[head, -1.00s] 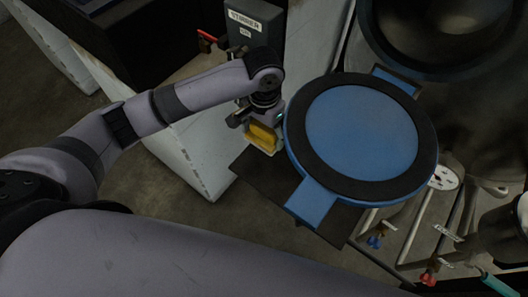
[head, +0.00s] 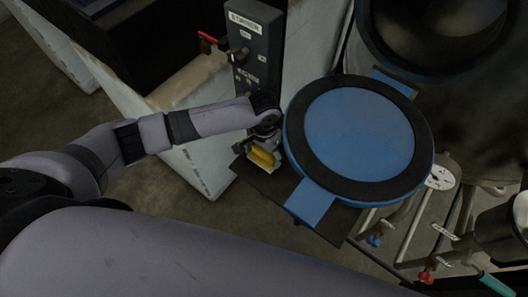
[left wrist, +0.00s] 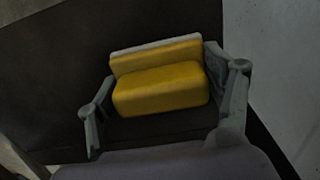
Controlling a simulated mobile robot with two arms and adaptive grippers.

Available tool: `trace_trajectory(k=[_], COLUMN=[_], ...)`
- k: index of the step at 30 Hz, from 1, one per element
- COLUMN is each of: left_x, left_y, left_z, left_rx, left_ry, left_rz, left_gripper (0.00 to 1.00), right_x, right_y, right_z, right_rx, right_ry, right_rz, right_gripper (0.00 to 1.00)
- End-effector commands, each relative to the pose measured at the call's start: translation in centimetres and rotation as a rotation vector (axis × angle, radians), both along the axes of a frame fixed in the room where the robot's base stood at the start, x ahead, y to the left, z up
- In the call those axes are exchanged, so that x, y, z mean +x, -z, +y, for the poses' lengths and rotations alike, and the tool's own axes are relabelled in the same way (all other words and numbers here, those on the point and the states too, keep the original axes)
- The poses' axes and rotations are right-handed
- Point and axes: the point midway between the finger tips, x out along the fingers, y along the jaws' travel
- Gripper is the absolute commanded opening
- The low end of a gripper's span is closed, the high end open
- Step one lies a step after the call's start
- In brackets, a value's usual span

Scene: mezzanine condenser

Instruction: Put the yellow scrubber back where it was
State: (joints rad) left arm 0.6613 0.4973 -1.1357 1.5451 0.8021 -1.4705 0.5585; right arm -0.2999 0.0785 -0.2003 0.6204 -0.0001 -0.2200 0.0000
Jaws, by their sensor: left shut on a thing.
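The yellow scrubber (head: 262,158) is a small yellow block with a pale layer along one side. In the head view it is at or just above the dark flat plate (head: 325,228), left of the round blue lid; I cannot tell whether it touches the plate. My left gripper (head: 264,150) is shut on it from above. In the left wrist view the scrubber (left wrist: 160,88) lies between the two grey fingers (left wrist: 165,95), with a dark surface behind it. My right gripper is not in view.
The round blue lid (head: 358,138) with a black ring is close to the right of my gripper. A grey stirrer control box (head: 254,55) stands just behind it. A pale cabinet (head: 195,165) is to the left. Pipes and valves (head: 427,277) are at lower right.

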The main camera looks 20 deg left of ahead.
Motion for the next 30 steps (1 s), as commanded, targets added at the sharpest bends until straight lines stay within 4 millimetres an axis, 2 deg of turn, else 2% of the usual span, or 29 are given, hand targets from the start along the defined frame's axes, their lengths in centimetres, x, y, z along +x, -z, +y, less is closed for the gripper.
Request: trace_trajectory(k=[3, 4, 12, 23, 26, 30], left_x=[0.0, 0.0, 0.0, 0.0, 0.1, 0.1], left_y=[0.3, 0.3, 0.2, 0.1, -0.6, -2.9], left_z=[0.0, 0.0, 0.0, 0.0, 0.0, 0.0], left_rx=[-0.001, 0.0, 0.0, 0.0, 0.0, -0.001], left_ry=[-0.001, 0.0, 0.0, -0.001, -0.001, 0.0], left_rz=[0.0, 0.0, 0.0, -0.001, -0.001, -0.004], left_gripper=[0.48, 0.75, 0.93, 0.95, 0.95, 0.95], right_x=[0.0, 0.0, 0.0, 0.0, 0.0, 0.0], right_y=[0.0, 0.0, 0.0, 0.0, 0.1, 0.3], right_z=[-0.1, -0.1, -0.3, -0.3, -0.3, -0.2], right_rx=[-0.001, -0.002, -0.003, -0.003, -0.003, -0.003], right_ry=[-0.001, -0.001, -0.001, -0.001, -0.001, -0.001], right_rz=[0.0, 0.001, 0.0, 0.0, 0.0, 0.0], right_gripper=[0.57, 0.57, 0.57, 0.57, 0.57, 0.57])
